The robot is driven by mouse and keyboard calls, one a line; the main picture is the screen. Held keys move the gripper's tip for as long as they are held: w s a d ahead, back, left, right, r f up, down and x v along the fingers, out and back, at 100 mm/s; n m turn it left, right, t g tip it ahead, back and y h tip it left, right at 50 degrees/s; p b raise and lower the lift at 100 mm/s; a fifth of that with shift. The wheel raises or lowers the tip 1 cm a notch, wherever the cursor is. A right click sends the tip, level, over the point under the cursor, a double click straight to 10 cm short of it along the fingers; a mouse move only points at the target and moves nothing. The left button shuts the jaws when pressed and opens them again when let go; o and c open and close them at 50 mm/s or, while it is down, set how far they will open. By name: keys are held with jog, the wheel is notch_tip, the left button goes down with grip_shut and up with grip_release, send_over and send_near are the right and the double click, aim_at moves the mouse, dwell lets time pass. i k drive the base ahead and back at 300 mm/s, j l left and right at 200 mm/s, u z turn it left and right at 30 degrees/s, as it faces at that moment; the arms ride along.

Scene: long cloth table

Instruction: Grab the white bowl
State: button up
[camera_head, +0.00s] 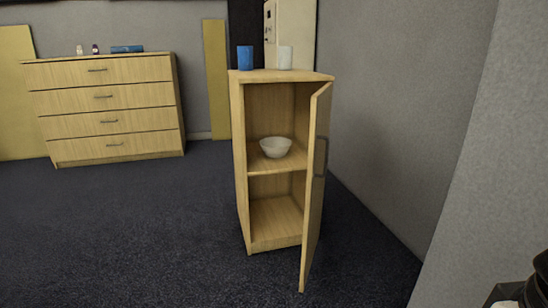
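The white bowl (275,147) stands upright on the middle shelf (262,166) of a narrow wooden cabinet (241,160). It looks empty, and its front faces the open side of the cabinet. The cabinet door (317,175) is hinged on the right and stands wide open toward me.
A blue cup (245,58) and a pale cup (285,58) stand on the cabinet top. A wooden drawer chest (105,108) with small items stands at the back left. A grey wall (400,110) closes the right side. The dark carpet (130,230) in front is clear.

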aim_at(275, 146)
jog(key=i+j+u, duration=0.1)
jog(key=i+j, duration=0.15)
jog(key=i, duration=0.25)
jog(key=i+j+u, duration=0.1)
jog(key=i+j, duration=0.15)
jog(key=i, duration=0.25)
jog(key=i+j+u, duration=0.15)
jog(key=i, duration=0.35)
jog(key=i+j+u, duration=0.1)
jog(key=i, duration=0.45)
